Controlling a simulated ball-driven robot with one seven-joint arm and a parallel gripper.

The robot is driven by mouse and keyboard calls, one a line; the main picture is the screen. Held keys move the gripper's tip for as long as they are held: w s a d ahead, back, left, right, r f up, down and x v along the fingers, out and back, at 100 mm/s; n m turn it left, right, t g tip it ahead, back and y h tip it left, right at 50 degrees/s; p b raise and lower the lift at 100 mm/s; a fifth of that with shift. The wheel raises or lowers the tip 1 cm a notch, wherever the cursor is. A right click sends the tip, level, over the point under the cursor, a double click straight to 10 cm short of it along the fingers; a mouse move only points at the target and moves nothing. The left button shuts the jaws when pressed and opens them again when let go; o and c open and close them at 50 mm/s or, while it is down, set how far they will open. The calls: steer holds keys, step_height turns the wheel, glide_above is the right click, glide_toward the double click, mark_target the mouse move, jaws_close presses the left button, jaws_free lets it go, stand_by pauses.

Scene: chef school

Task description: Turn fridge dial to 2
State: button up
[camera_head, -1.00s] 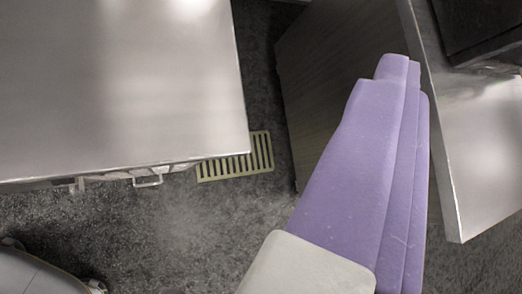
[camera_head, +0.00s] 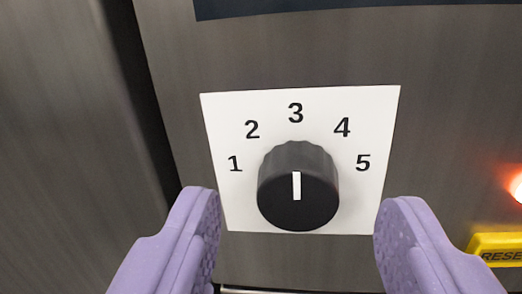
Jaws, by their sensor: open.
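The fridge dial (camera_head: 299,208) is a round black knob with a ridged edge and a white pointer line. It sits on a white plate (camera_head: 222,200) printed with the numbers 1 to 5 in an arc. The pointer stands straight up, toward the 3. The 2 (camera_head: 252,129) is up and left of the knob. My gripper (camera_head: 298,215) is open, with one purple finger to the left of the dial and one to the right. Both fingers look apart from the knob, with nothing between them but the view of the dial.
The plate is on a grey metal front (camera_head: 450,110). A dark vertical gap runs left of it. A glowing red light (camera_head: 516,187) and a yellow label (camera_head: 497,246) reading "RESE" are at the right edge. A dark blue panel (camera_head: 350,8) is above.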

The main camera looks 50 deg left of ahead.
steer(key=shift+x, duration=1)
steer(key=c, duration=1)
steer(key=shift+c, duration=0.2)
steer(key=n+b, duration=0.1)
steer(key=n, duration=0.2)
steer(key=shift+n, duration=0.3)
steer(key=shift+n+b, duration=0.6)
steer(key=shift+n, duration=1.3)
